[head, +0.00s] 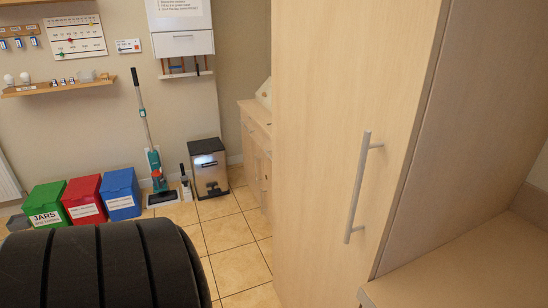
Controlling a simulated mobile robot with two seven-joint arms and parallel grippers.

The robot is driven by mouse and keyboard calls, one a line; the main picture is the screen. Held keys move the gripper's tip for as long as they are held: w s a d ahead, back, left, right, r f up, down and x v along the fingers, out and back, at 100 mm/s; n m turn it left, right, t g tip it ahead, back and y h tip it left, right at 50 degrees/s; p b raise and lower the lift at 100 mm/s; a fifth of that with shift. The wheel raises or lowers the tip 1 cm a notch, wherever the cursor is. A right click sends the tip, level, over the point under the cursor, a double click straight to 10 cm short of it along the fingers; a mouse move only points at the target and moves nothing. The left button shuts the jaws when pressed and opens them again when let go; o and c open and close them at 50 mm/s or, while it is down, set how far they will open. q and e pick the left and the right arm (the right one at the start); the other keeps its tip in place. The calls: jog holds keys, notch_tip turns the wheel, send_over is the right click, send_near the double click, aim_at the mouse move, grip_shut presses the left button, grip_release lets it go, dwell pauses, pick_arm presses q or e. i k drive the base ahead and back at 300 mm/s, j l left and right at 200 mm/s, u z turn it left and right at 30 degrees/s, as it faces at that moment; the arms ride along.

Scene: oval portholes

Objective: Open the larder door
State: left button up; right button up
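A tall pale wood larder door (330,110) fills the middle right of the head view. A long vertical metal bar handle (357,190) is fixed near its right edge. The door looks closed, flush with the side panel. Neither of my grippers shows in this view, and nothing touches the handle.
A counter (475,265) juts out right of the larder. A wooden cabinet (257,140) stands beyond it on the left. Tiled floor (230,232) between is clear.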

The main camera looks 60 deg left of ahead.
aim_at(351, 80)
jog(key=u, duration=1.55)
